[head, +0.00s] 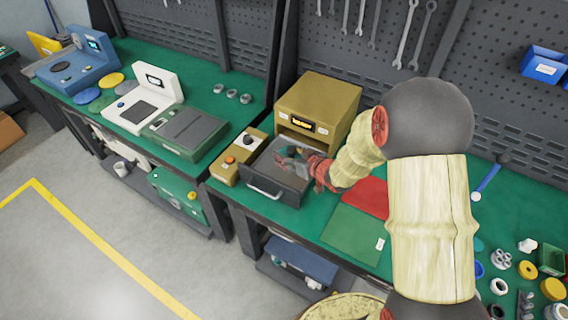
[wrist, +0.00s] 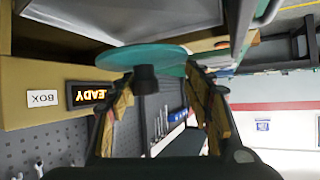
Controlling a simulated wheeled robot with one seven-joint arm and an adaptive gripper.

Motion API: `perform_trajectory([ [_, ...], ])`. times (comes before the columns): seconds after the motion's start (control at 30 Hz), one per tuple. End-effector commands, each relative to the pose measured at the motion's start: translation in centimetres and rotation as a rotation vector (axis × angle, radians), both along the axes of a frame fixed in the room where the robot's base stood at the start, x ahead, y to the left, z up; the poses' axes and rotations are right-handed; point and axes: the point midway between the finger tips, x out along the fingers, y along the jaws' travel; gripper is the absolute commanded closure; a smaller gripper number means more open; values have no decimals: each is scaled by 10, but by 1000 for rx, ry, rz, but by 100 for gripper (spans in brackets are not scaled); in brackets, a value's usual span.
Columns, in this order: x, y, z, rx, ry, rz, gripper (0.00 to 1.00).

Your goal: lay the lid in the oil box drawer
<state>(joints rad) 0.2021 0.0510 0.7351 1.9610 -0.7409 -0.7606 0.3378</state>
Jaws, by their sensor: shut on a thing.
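The oil box (head: 318,105) is an ochre cabinet with a lit display, standing at the back of the green bench. Its grey drawer (head: 262,172) is pulled out at the front, with a pale handle. My gripper (head: 306,168) is over the drawer's right part. In the wrist view my gripper (wrist: 163,80) is shut on the lid (wrist: 150,55), a flat teal disc with a dark knob between the fingers. In the head view the lid is small and mostly hidden by my gripper. I cannot tell whether the lid touches the drawer floor.
A small ochre control unit (head: 238,158) with a knob and an orange button stands left of the drawer. A red mat (head: 368,196) and a green mat (head: 352,234) lie to the right. Several small parts, including a yellow ring (head: 552,289), crowd the bench's right end.

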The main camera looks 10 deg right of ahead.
Motion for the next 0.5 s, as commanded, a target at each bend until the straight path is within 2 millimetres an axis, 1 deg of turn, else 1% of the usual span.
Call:
perform_trajectory([
  [0.03,8,1,-15,1,2,0,94],
  [0.1,17,1,-27,1,2,0,94],
  [0.2,28,2,-39,1,1,0,94],
  [0.3,35,3,-45,1,0,0,94],
  [0.5,42,3,-53,0,0,0,94],
])
